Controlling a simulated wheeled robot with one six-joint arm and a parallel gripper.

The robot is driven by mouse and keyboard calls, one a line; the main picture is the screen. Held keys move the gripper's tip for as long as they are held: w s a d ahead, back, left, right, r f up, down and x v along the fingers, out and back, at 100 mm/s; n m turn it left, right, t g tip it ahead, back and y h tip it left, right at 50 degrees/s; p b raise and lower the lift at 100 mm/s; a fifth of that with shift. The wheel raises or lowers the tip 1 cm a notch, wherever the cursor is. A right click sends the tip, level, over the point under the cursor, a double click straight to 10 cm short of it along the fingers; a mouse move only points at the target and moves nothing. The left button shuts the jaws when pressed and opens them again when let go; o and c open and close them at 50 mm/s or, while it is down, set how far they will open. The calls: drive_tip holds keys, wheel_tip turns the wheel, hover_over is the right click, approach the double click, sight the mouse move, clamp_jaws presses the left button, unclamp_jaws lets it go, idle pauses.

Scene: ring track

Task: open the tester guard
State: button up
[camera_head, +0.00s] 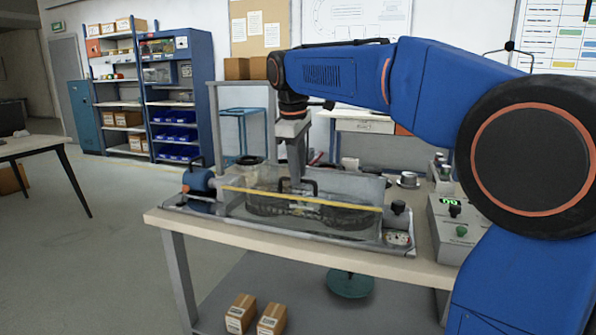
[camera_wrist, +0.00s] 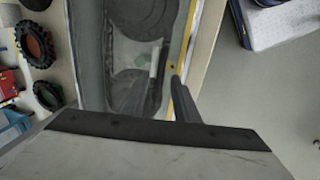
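The tester (camera_head: 398,240) sits on the workbench, with a blue motor-like part at its left end. Its clear guard (camera_head: 345,188) is down over dark round parts and has a yellow front edge (camera_head: 335,203). A black handle (camera_head: 314,186) stands on the guard. My gripper (camera_head: 298,178) reaches down from above, with its fingertips right at the handle. In the wrist view my gripper (camera_wrist: 160,88) shows two fingers with a gap between them, over the guard near its yellow edge (camera_wrist: 190,30). Whether the handle lies between the fingers is unclear.
A control box (camera_head: 452,225) with a green display stands right of the tester. Small boxes (camera_head: 241,312) sit on the lower shelf. Floor at left is open.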

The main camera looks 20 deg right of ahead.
drive_tip(key=shift+f, duration=0.1)
clamp_jaws()
